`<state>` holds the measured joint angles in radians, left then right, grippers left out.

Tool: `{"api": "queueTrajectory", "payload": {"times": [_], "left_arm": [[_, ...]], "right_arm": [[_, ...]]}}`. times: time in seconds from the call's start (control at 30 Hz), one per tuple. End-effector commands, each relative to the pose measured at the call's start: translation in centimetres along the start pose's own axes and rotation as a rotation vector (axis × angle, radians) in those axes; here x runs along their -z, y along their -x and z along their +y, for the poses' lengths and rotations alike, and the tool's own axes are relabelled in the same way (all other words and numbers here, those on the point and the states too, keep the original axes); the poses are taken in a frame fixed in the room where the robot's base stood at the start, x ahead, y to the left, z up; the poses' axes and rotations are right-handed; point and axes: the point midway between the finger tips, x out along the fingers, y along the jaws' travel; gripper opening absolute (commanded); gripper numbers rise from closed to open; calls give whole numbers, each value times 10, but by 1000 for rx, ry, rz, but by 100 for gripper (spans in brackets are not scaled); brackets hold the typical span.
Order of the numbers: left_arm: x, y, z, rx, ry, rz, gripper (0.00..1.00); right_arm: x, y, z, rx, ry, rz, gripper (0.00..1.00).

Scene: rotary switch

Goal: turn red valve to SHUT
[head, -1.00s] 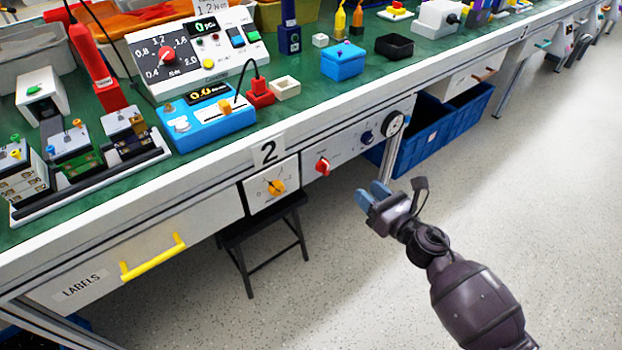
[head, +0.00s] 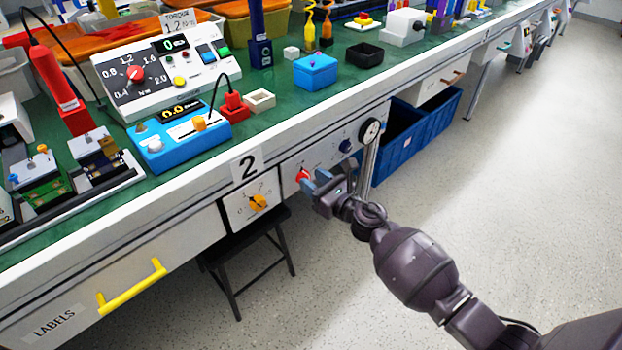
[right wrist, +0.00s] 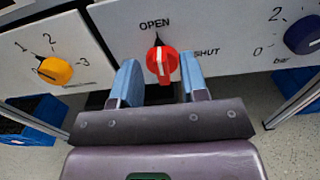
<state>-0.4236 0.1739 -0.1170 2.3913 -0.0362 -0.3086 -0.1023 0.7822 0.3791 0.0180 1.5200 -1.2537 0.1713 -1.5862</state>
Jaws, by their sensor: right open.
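The red valve (right wrist: 161,64) is a round knob on a white panel under the bench edge. In the right wrist view its handle points up toward the word OPEN; the word SHUT stands to its right. In the head view the red valve (head: 303,175) is partly hidden by my right gripper (head: 316,184). My right gripper (right wrist: 158,82) is open, with one blue finger on each side of the knob. I cannot tell whether the fingers touch it. My left gripper is not in view.
A black stool (head: 250,262) stands below. A blue crate (head: 430,130) is under the bench. The right floor is clear.

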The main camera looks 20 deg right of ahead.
Motion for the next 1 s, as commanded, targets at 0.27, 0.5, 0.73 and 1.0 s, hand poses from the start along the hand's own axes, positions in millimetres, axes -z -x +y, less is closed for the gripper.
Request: {"api": "queueTrajectory", "payload": {"times": [0.27,0.5,0.73,1.0], "left_arm": [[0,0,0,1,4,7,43],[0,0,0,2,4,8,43],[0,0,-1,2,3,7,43],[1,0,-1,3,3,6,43]], "right_arm": [[0,-12,0,0,0,1,40],[0,-12,0,0,-1,0,36],[0,-12,0,0,-1,0,1],[0,-12,0,0,-14,0,0]]}}
